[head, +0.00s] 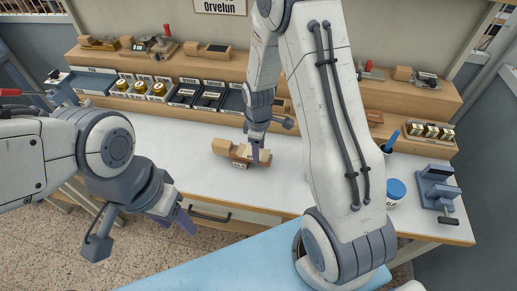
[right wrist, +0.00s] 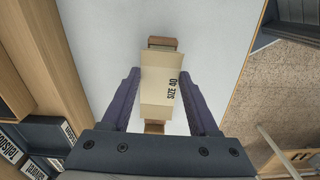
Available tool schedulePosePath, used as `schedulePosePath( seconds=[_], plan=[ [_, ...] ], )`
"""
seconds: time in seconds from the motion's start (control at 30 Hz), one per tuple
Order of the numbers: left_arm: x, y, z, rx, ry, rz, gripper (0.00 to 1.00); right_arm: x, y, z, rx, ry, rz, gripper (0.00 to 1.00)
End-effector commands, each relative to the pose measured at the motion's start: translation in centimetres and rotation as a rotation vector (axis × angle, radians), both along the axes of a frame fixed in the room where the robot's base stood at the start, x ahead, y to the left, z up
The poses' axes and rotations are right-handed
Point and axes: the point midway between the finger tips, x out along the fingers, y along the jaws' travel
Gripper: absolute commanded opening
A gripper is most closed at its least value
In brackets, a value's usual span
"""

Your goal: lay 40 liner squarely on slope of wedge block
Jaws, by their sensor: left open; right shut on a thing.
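The 40 liner is a cream piece marked "SIZE 40" (right wrist: 160,85), seen in the right wrist view between the two fingers of my right gripper (right wrist: 162,100). My right gripper is shut on it, and it also shows in the head view (head: 256,156). The wooden wedge block (head: 222,147) is on the white table, right by that gripper. Brown wood shows beyond both ends of the liner in the right wrist view (right wrist: 163,43); the slope is mostly hidden, and I cannot tell whether the liner touches it. My left gripper (head: 187,217) is open and empty by the table's front edge.
A wooden shelf (head: 225,67) with tins and dark trays runs along the back. A blue-lidded jar (head: 396,189) and a grey-blue vise (head: 437,190) stand at the right. The white table (head: 200,180) is clear around the block.

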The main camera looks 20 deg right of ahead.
Motion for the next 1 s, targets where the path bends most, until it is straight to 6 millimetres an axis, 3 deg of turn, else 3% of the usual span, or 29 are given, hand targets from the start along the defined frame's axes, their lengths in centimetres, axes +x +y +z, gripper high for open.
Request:
schedulePosePath(
  seconds=[0.23,0.27,0.33,0.37,0.73,1.0],
  plan=[
    [0.0,0.0,0.0,0.000,0.000,0.000,0.50,0.0,0.0,-0.1,0.000,0.000,0.000,0.10],
    [0.0,0.0,0.0,0.000,0.000,0.000,0.50,0.0,0.0,-0.1,0.000,0.000,0.000,0.64],
    [0.0,0.0,0.0,0.000,0.000,0.000,0.50,0.0,0.0,-0.1,0.000,0.000,0.000,0.91],
    [0.0,0.0,0.0,0.000,0.000,0.000,0.50,0.0,0.0,-0.1,0.000,0.000,0.000,0.96],
    [0.0,0.0,-0.1,0.000,0.000,0.000,0.50,0.1,0.0,0.4,0.000,-0.002,0.000,0.96],
    [0.0,0.0,-0.7,0.000,0.000,0.000,0.50,0.1,0.1,5.0,0.000,-0.008,-0.001,0.96]
  ],
)
